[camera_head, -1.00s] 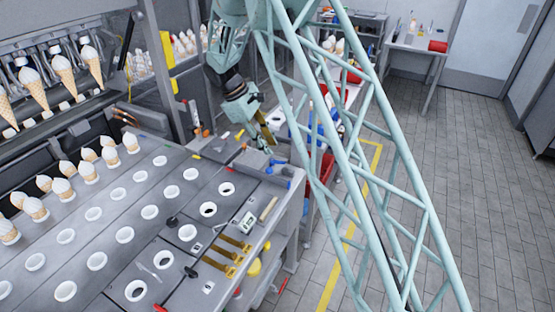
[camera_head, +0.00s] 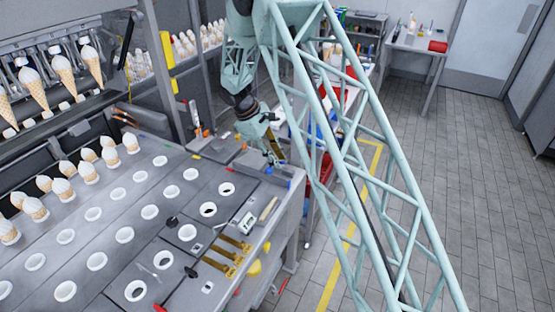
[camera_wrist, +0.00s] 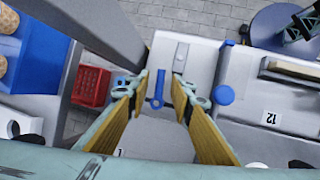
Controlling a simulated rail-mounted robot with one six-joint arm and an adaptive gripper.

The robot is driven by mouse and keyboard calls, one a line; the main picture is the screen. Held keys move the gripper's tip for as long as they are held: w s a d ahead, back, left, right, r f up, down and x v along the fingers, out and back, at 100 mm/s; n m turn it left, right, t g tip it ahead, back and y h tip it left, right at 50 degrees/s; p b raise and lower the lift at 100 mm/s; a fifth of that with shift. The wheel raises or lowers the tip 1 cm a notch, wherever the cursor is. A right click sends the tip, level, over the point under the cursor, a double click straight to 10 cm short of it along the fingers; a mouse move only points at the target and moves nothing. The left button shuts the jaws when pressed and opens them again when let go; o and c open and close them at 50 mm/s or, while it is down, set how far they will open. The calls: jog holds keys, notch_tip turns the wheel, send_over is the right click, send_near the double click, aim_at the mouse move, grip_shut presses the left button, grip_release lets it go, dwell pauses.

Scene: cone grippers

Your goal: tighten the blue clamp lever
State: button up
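The blue clamp lever (camera_wrist: 157,88) shows in the wrist view as a small blue bar on a light grey block, between my fingertips in the picture. I cannot tell how far below them it lies. My gripper (camera_wrist: 160,88) is open, its two yellow-padded fingers spread apart with nothing held. In the head view my gripper (camera_head: 276,158) hangs over the far right corner of the grey workbench. The lever cannot be made out clearly there.
A blue round knob (camera_wrist: 223,94) is right of the lever. A red crate (camera_wrist: 91,85) and a blue bin (camera_wrist: 38,62) are at left. In the head view, cones (camera_head: 63,190) stand along the bench's left side, and yellow-brown bars (camera_head: 220,267) lie near its front edge.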

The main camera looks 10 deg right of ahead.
jog(key=shift+c, duration=0.5)
grip_shut()
